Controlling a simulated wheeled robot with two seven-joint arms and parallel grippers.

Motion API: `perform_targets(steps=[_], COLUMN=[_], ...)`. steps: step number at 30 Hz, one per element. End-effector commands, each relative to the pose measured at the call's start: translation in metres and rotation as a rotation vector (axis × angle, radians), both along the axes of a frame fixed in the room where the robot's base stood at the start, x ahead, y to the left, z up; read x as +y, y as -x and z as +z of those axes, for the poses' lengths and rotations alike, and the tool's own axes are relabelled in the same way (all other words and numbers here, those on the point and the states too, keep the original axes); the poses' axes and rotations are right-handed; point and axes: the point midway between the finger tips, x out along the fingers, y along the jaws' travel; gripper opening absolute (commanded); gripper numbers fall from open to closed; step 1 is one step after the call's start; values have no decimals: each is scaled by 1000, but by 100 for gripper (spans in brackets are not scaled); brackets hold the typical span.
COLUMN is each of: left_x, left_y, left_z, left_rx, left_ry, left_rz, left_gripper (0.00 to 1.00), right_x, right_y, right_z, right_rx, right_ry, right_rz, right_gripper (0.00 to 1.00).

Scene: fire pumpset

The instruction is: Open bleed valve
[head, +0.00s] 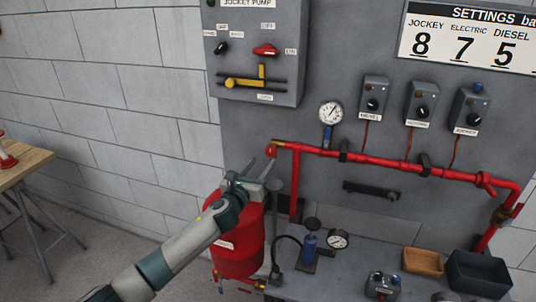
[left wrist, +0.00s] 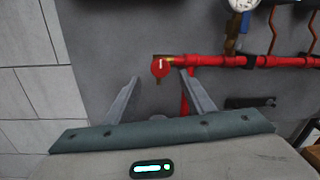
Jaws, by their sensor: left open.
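A small round red valve knob (head: 271,150), which looks like the bleed valve, sits on a brass fitting at the left end of the red pipe (head: 375,160). In the left wrist view the knob (left wrist: 161,68) shows a pale mark on its face. My left gripper (head: 259,166) is open and empty, just below and left of the knob in the head view. In the left wrist view its fingers (left wrist: 160,80) point towards the knob, which appears between the tips. I cannot tell the remaining distance. My right gripper is not in view.
A red tank (head: 238,240) stands below my left gripper. A pressure gauge (head: 331,113) and several grey switch boxes (head: 374,97) are right of the knob. The jockey pump panel (head: 254,50) hangs above. A bench (head: 350,272) holds a hand pump (head: 310,246) and bins.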

Motion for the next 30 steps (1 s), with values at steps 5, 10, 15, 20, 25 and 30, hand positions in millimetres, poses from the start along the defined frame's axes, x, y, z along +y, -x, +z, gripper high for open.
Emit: perform_targets(steps=[5,10,15,20,25,30], left_x=[-9,-17,-21,-24,-25,-25], left_y=[-22,-41,-53,-59,-60,-60], left_z=[1,1,1,0,0,0], left_rx=[0,0,0,0,0,0], left_ry=[1,2,1,1,1,1], left_rz=[1,2,1,0,0,0], left_gripper=[49,49,49,49,49,49], right_x=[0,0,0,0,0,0], right_y=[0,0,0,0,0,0], right_z=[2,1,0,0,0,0], right_rx=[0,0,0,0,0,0], right_ry=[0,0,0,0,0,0], right_rz=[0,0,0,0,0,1], right_gripper=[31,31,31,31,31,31])
